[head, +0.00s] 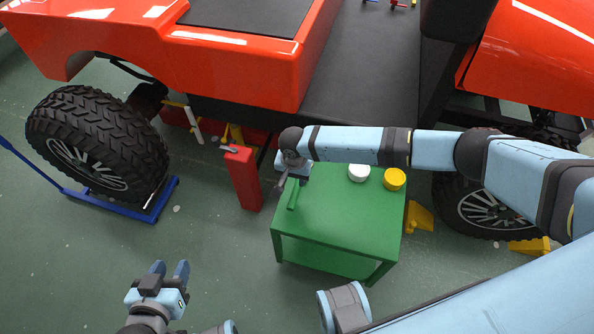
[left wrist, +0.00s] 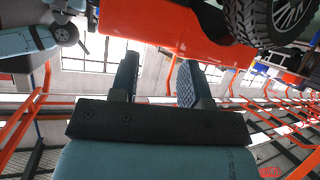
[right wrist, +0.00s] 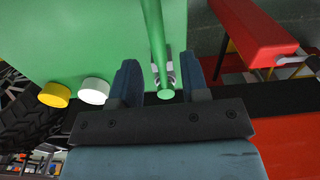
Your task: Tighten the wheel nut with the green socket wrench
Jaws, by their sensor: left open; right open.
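The green socket wrench (head: 292,197) lies on the green table near its left edge. In the right wrist view its green handle (right wrist: 155,40) runs between my fingers, with a grey metal part beside it. My right gripper (head: 281,185) is open over the wrench, one finger on each side and not closed on it. The large black wheel (head: 98,140) stands at the left on a blue dolly, by the orange vehicle body. Its nut is too small to make out. My left gripper (head: 170,270) is open and empty above the floor, in front of the dolly.
The green table (head: 345,225) also carries a white cap (head: 359,173) and a yellow cap (head: 395,179). A red jack stand (head: 243,180) stands left of it. The blue dolly (head: 140,211) has a long handle. Another wheel (head: 485,208) is at right. Floor at lower left is clear.

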